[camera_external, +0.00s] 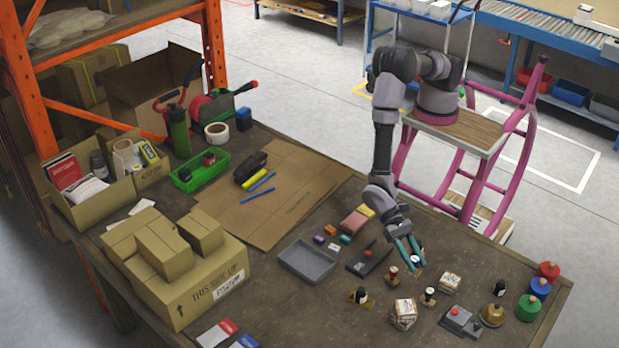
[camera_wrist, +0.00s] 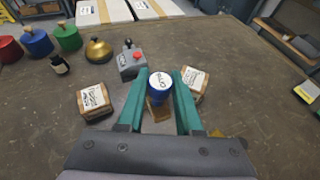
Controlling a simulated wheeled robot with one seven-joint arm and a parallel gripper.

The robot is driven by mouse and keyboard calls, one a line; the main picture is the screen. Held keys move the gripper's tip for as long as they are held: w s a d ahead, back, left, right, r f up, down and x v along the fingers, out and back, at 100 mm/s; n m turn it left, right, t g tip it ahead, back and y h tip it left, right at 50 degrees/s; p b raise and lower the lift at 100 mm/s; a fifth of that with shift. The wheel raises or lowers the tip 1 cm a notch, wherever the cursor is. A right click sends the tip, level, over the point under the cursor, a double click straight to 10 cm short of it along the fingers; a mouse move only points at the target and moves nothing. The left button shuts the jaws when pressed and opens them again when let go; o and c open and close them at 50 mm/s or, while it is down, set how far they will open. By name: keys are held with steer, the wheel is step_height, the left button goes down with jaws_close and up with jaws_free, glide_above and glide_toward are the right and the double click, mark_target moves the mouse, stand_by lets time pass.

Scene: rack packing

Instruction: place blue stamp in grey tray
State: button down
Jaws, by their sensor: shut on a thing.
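The blue stamp (camera_wrist: 159,84), with a white labelled top, sits between the fingers of my gripper (camera_wrist: 160,80) in the wrist view. My gripper is shut on it. In the external view my gripper (camera_external: 411,262) is low over the table, right of the grey tray; I cannot tell whether the stamp is clear of the surface. A brown patch shows just below the stamp in the wrist view, partly hidden by the fingers. The grey tray (camera_external: 307,262) lies flat and empty in the external view. It is not recognisable in the wrist view.
A black pad (camera_external: 368,260) lies between the tray and my gripper. Small stamps and labelled blocks (camera_external: 403,314) stand in front of my gripper. Small coloured blocks (camera_external: 355,222) lie behind the tray. Cartons (camera_external: 185,275) stand at its left.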

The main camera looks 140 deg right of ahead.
steer(key=w+d+m+t+h, duration=0.1)
steer(key=w+d, duration=0.2)
steer(key=d, duration=0.3)
steer(key=w+d+m+t, duration=0.1)
steer(key=w+d, duration=0.3)
steer(key=d, duration=0.3)
steer(key=m+t+h, duration=0.2)
glide_above(307, 264)
step_height(307, 264, down, 5)
steer(key=shift+d+r, duration=0.15)
steer(key=shift+f, duration=2)
steer(key=c, duration=0.6)
jaws_free()
steer(key=shift+f, duration=0.15)
